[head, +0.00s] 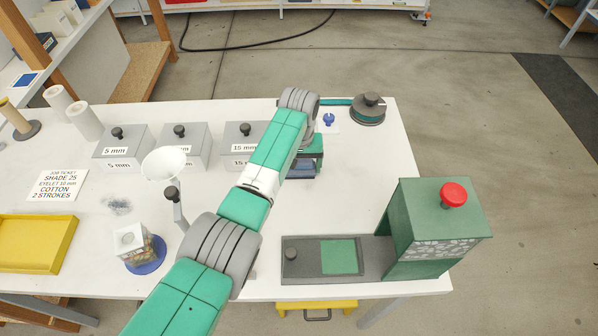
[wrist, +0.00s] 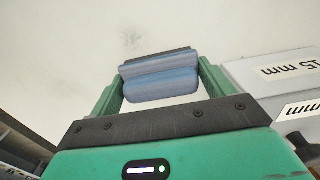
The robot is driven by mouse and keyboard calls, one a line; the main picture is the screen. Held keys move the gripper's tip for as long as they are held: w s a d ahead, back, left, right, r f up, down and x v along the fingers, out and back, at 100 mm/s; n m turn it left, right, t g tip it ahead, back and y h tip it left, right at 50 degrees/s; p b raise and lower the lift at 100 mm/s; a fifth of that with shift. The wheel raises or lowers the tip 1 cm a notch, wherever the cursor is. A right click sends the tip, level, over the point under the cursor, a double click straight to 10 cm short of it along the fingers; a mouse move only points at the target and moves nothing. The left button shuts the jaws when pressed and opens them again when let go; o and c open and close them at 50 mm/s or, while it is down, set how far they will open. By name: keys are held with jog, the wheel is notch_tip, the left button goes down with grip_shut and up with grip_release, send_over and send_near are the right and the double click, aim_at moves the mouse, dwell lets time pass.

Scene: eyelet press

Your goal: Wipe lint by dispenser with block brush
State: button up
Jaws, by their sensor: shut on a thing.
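My gripper (head: 303,165) is at the back right of the white table, beside the 15 mm box. In the wrist view, its two green fingers (wrist: 160,85) are shut on the block brush (wrist: 162,78), a blue block with a dark strip along its top. In the head view my arm partly hides the brush (head: 301,171). A small grey-blue patch of lint (head: 118,206) lies on the table at the left. The dispenser (head: 140,247), a clear container with a white top on a round blue base, stands just below and right of the lint, apart from my gripper.
A white funnel (head: 164,164) and a grey lever stand near the lint. Grey boxes (head: 181,145) line the back. A yellow tray (head: 37,243) is at left. A green press (head: 432,230) with a red button stands at right.

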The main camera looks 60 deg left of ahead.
aim_at(323, 173)
jog(key=w+d+b, duration=0.1)
jog(key=w, duration=0.1)
jog(key=w+b, duration=0.2)
jog(key=w+d+b, duration=0.1)
jog(key=w, duration=0.1)
jog(key=shift+d+f, duration=0.25)
jog(key=shift+d, duration=0.05)
notch_tip(323, 173, up, 4)
jog(key=p, duration=0.2)
jog(key=shift+w+d+r+p, duration=0.1)
jog(key=shift+d+r+p, duration=0.05)
jog(key=shift+r+p, duration=2.25)
jog(key=shift+p, duration=0.05)
